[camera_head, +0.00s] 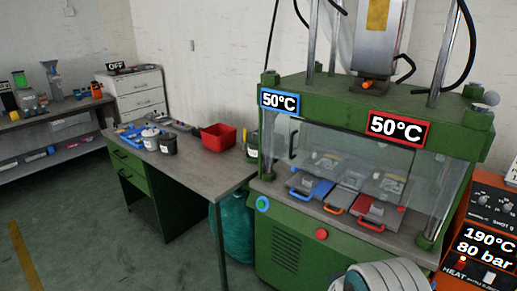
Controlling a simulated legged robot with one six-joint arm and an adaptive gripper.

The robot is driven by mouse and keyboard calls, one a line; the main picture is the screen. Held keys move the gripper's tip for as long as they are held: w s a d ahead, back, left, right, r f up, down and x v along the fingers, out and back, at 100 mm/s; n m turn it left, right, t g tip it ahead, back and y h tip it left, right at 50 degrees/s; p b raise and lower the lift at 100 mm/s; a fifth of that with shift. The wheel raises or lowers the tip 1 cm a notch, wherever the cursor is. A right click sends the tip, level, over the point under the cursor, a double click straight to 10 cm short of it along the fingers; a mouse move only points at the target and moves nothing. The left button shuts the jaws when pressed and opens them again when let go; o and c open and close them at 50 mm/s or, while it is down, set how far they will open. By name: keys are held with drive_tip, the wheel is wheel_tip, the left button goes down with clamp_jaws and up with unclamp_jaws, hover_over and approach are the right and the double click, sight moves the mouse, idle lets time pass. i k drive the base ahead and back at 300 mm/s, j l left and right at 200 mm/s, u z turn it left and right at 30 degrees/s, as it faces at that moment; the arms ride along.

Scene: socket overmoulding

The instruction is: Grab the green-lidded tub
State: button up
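I cannot single out a green-lidded tub for certain. A dark tub with a pale label (252,146) stands at the right end of the desk, partly hidden by the press; its lid colour is unclear. A dark tub (168,144) and a pale-lidded tub (150,139) stand together on the left half of the desk. A small container with a green top (19,79) stands on the far-left bench. A rounded grey-white part at the bottom edge looks like my arm. My gripper's fingers are not visible.
A red bin (218,137) sits mid-desk (205,168), with bare desk in front. The green press (290,235) stands right, with blue- and red-handled moulds inside. A heater control box (485,235) is at far right. Left floor is open.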

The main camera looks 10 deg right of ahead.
sight(253, 141)
drive_tip(key=i+j+z, duration=0.15)
drive_tip(key=i+j, duration=0.25)
drive_tip(key=i+j+z, duration=0.15)
drive_tip(key=i+j, duration=0.3)
drive_tip(key=i, duration=0.15)
drive_tip(key=i+j+z, duration=0.15)
drive_tip(key=i+j, duration=0.35)
drive_tip(key=i+j+z, duration=0.15)
drive_tip(key=i+j, duration=0.25)
drive_tip(key=j, duration=0.2)
drive_tip(key=i+j+z, duration=0.15)
drive_tip(key=i+j, duration=0.25)
drive_tip(key=j, duration=0.2)
